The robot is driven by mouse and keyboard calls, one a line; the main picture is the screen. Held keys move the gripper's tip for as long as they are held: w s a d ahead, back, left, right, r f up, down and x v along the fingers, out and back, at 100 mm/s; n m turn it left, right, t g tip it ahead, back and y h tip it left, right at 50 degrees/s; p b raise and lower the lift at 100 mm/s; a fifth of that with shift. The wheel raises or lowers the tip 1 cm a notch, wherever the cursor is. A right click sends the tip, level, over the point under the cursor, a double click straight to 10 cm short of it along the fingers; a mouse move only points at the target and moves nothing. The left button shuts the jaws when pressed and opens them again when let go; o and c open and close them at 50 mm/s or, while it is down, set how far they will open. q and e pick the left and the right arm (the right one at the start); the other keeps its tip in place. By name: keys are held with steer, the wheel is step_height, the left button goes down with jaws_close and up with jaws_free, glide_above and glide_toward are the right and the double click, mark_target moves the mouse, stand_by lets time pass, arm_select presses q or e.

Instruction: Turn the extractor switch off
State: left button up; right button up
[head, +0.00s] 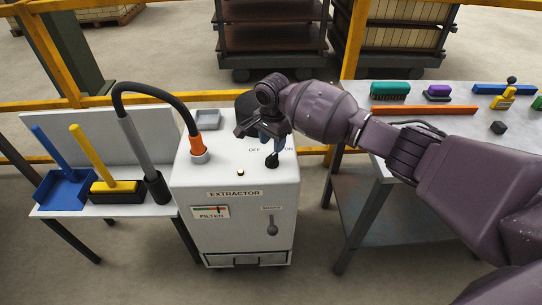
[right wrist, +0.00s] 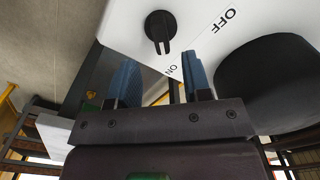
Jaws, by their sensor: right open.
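The extractor (head: 235,225) is a white cabinet in the middle of the head view. Its black rotary switch (head: 271,162) sits on the top, with OFF and ON printed behind it. In the right wrist view the switch (right wrist: 160,28) shows close up, its tab pointing toward the ON side. My right gripper (head: 268,138) is above the cabinet top by the switch. Its blue fingers (right wrist: 163,82) are apart and empty, and the switch lies beyond their tips. I cannot tell the exact gap. My left gripper is not in view.
A side table with a blue dustpan (head: 65,188) and a yellow brush (head: 92,160) stands left. A workbench with brushes (head: 390,90) stands right.

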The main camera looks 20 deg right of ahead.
mark_target(272, 155)
step_height(272, 155, down, 6)
steer(key=shift+f+b, duration=0.1)
steer(key=shift+b, duration=0.6)
steer(key=shift+c, duration=0.4)
jaws_close()
